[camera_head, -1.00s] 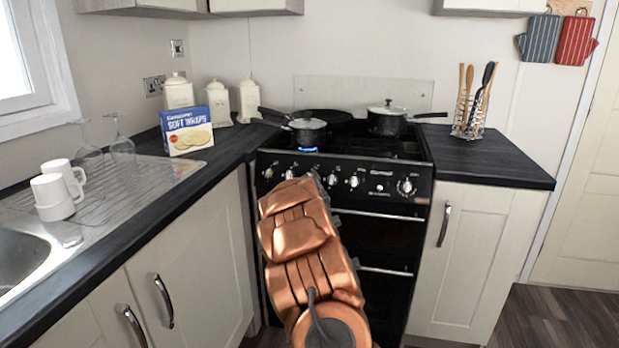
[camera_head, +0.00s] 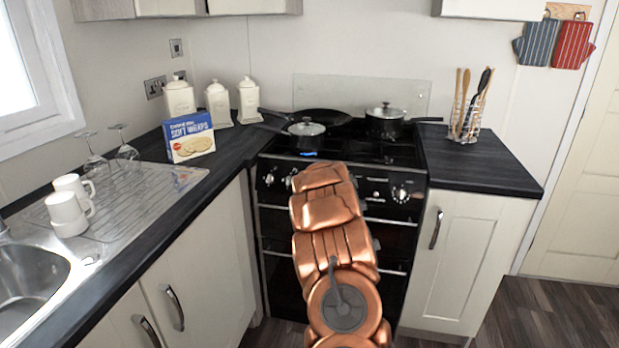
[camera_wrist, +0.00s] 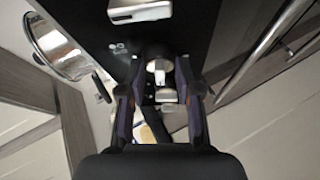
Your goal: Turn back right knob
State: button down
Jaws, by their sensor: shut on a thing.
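The cooker's black control panel (camera_head: 375,186) carries a row of silver knobs, with one knob (camera_head: 400,193) at its right end and another knob (camera_head: 269,178) at its left. My copper arm covers the middle of the row in the head view, and my gripper is hidden behind it. In the wrist view my gripper (camera_wrist: 160,72) has a dark finger on either side of a silver knob (camera_wrist: 159,67) and is shut on it. Another knob (camera_wrist: 140,10) shows close by at the top. I cannot tell which knob is the back right one.
Another lidded pot (camera_head: 385,121) and a dark pan (camera_head: 320,117) stand behind. Worktops flank the cooker; the oven handles (camera_head: 390,221) project below the panel.

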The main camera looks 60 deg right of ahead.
jog(key=shift+n+p, duration=0.55)
jog(key=shift+n, duration=0.05)
jog(key=c, duration=0.8)
grip_release()
jog(key=shift+r, duration=0.1)
jog(key=v, duration=1.1)
jog(key=shift+s+a+r, duration=0.2)
jog(key=shift+s+r, duration=0.05)
jog(key=shift+r, duration=0.1)
